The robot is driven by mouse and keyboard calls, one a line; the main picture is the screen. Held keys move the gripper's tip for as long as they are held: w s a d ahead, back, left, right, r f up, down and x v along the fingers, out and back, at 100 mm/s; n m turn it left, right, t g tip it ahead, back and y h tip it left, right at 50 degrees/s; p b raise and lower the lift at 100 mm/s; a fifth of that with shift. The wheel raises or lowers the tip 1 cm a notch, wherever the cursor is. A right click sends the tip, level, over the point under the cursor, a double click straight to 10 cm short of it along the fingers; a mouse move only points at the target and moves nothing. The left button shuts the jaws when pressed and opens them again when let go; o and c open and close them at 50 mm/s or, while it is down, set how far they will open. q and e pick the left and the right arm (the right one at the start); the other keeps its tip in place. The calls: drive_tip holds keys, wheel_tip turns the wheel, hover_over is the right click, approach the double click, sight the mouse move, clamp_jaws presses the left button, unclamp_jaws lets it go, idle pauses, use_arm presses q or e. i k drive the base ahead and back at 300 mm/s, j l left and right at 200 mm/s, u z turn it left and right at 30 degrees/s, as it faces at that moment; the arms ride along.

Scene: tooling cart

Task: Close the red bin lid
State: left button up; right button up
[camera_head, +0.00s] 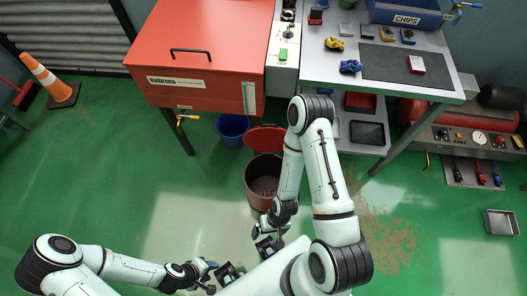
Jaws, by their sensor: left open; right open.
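The red bin (248,193) stands on the green floor below the table. Its round red lid (265,138) is raised at the back, and the dark inside of the bin shows with small bits in it. My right arm covers the bin's right side. My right gripper (268,243) is open and empty, low in front of the bin. My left gripper (222,279) is open and empty, further left and nearer to me. Neither gripper appears to touch the lid.
A blue bucket (232,128) stands behind the bin. A red cabinet (205,45) is at the back left, and a metal table (440,65) with small tools and a blue chips box (405,12) is at the right.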

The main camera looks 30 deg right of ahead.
sight(266, 137)
drive_tip(key=z, duration=1.3)
drive_tip(key=k+z, duration=0.25)
drive_tip(key=k+l+z, duration=0.15)
drive_tip(key=k+z, duration=0.15)
drive_tip(key=j+z, duration=0.1)
drive_tip(key=z, duration=0.3)
drive_tip(key=j+z, duration=0.1)
drive_tip(key=z, duration=0.3)
drive_tip(key=j+z, duration=0.1)
drive_tip(key=z, duration=0.3)
drive_tip(key=j, duration=0.95)
drive_tip(key=i, duration=0.05)
